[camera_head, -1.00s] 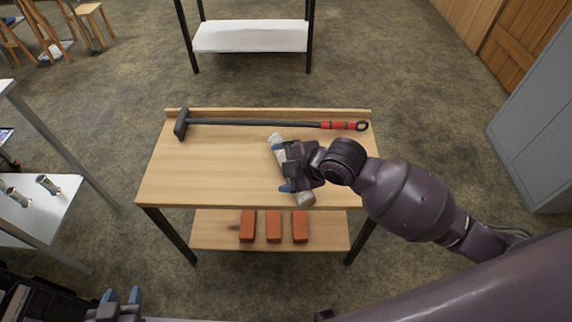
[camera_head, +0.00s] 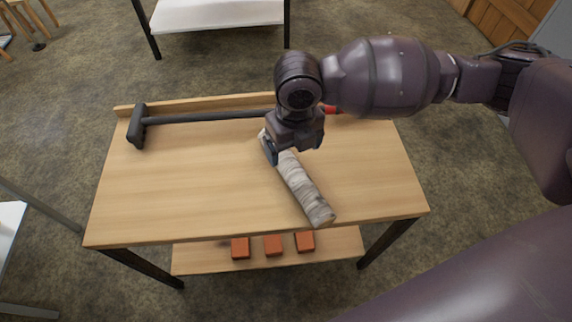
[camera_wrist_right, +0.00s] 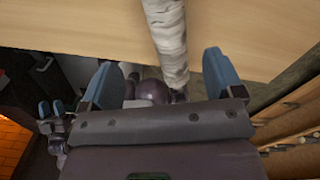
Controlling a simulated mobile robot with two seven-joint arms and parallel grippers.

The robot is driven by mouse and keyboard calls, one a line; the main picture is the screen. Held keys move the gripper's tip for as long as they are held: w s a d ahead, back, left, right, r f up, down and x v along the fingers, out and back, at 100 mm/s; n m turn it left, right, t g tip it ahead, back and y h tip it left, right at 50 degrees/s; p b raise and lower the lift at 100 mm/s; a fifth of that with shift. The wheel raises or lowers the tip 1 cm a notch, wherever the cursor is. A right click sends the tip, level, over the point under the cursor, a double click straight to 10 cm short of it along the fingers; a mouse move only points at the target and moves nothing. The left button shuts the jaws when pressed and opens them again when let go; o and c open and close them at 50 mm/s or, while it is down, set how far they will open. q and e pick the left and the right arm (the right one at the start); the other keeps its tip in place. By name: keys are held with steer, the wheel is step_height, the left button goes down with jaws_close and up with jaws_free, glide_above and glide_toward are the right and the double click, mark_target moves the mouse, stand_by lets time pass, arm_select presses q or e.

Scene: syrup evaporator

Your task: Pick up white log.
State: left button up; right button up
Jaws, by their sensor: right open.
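The white log (camera_head: 302,188), pale with greyish bark, lies slantwise on the wooden table top. Its near end is close to the front edge. My right gripper (camera_head: 291,149) is over the log's far part in the head view and hides some of it. In the right wrist view the log (camera_wrist_right: 170,38) runs between the two spread blue fingers of my right gripper (camera_wrist_right: 160,80), with space on both sides. The gripper is open, and I see no grip on the log. My left gripper (camera_wrist_right: 52,115) seems to show small at the left of the wrist view; its opening is unclear.
A long-handled black hammer (camera_head: 200,118) with a red grip lies along the table's (camera_head: 170,190) back ledge. Several orange-red bricks (camera_head: 273,245) sit on the lower shelf. A white-shelved stand (camera_head: 220,12) is behind.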

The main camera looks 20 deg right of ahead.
mark_target(294, 167)
steer(key=shift+w+d+f, duration=0.15)
steer(key=shift+f, duration=0.15)
step_height(294, 167, down, 5)
steer(key=shift+r+b, duration=0.15)
steer(key=shift+b, duration=0.8)
steer(key=shift+w+d+f+b, duration=0.1)
steer(key=shift+f+b, duration=0.6)
steer(key=shift+f, duration=0.75)
steer(key=shift+w+d+f+b, duration=0.1)
steer(key=shift+f+b, duration=0.6)
steer(key=shift+f, duration=0.75)
steer(key=shift+r, duration=0.2)
steer(key=c, duration=1.2)
